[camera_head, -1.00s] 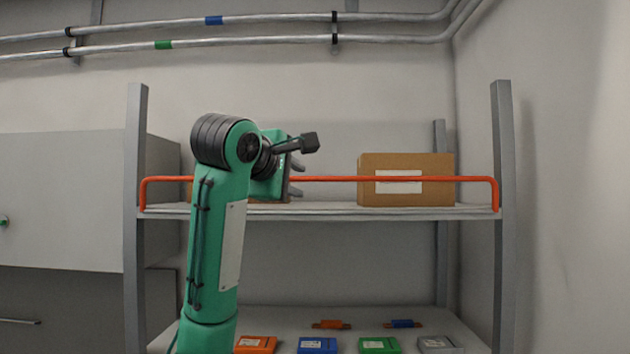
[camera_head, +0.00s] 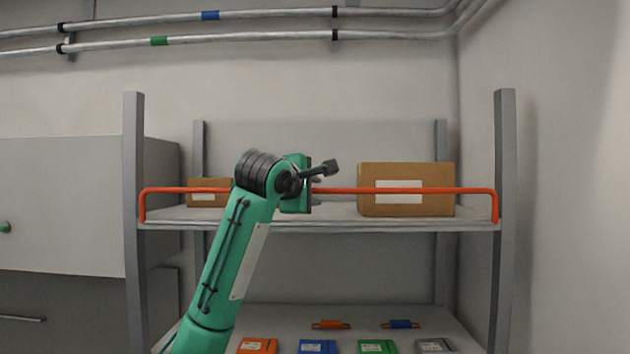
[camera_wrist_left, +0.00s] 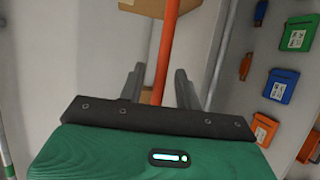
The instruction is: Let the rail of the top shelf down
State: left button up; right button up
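The orange-red rail (camera_head: 420,190) runs along the front of the top shelf (camera_head: 340,225). Its bar stands above the shelf edge, and its ends bend down beside the posts. My left gripper (camera_head: 316,188) is at the rail, left of the larger box; my wrist hides part of the bar there. In the left wrist view, the rail (camera_wrist_left: 172,35) passes between the two open fingers of my left gripper (camera_wrist_left: 159,70), with a gap visible on both sides. My right gripper is in neither view.
A large cardboard box (camera_head: 430,205) and a smaller one (camera_head: 205,184) sit behind the rail. Grey posts (camera_head: 505,160) flank the shelf. Several coloured modules, including a green one (camera_head: 377,346), lie on the lower shelf. A grey cabinet (camera_head: 60,200) stands at the left.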

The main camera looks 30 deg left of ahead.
pick_arm(q)
jog(key=shift+w+a+f, duration=0.15)
jog(key=shift+w, duration=0.45)
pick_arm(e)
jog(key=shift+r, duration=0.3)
pick_arm(q)
grip_shut()
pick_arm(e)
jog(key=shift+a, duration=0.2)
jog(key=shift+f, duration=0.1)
